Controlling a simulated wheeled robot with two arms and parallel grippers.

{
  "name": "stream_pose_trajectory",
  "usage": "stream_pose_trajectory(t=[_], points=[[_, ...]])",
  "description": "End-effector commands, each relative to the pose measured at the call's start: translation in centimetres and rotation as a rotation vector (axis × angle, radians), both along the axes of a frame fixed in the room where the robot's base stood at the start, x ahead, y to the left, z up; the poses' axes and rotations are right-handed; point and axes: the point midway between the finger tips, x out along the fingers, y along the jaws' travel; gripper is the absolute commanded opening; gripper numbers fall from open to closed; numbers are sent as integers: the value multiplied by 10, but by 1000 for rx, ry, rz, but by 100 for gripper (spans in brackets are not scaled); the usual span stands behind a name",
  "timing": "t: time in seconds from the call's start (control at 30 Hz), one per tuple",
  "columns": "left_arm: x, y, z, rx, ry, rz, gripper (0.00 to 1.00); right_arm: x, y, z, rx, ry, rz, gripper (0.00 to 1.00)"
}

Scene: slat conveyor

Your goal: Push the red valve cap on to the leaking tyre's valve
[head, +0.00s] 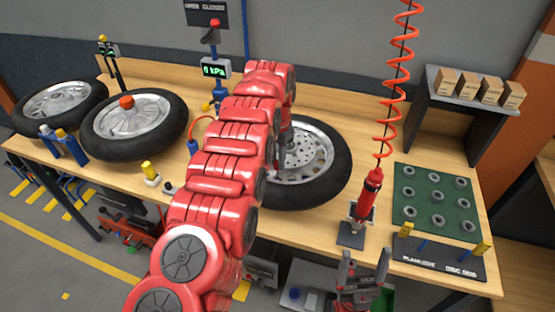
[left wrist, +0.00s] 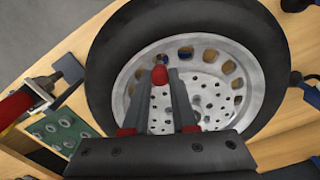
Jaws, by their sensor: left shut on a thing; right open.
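A spoked wheel with a black tyre (head: 335,180) lies flat on the bench, partly hidden behind my red left arm. The tyre (left wrist: 110,65) and its silver rim (left wrist: 235,75) fill much of the left wrist view. My left gripper (head: 285,148) is over the rim, its tips largely hidden in the head view. In the left wrist view its fingers (left wrist: 160,82) are shut on the small red valve cap (left wrist: 159,74), seen against the rim. I cannot make out the valve, nor whether the cap touches anything. My right gripper (head: 362,276) is open and empty in front of the bench.
Two more wheels lie at the left, one with a red hub knob (head: 126,102). A gauge (head: 215,69) reads 0 kPa. A red air tool (head: 369,190) on a coiled hose stands right of the tyre. A green mat (head: 410,195) holds several rings. Boxes sit on a shelf (head: 455,79).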

Motion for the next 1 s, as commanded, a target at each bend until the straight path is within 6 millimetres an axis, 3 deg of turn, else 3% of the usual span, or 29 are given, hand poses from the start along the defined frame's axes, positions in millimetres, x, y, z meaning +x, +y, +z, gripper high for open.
stream_pose_trajectory(t=[1.0], points=[[0,0,-7,0,0,0,0,0,0,-5,0,0,0,74]])
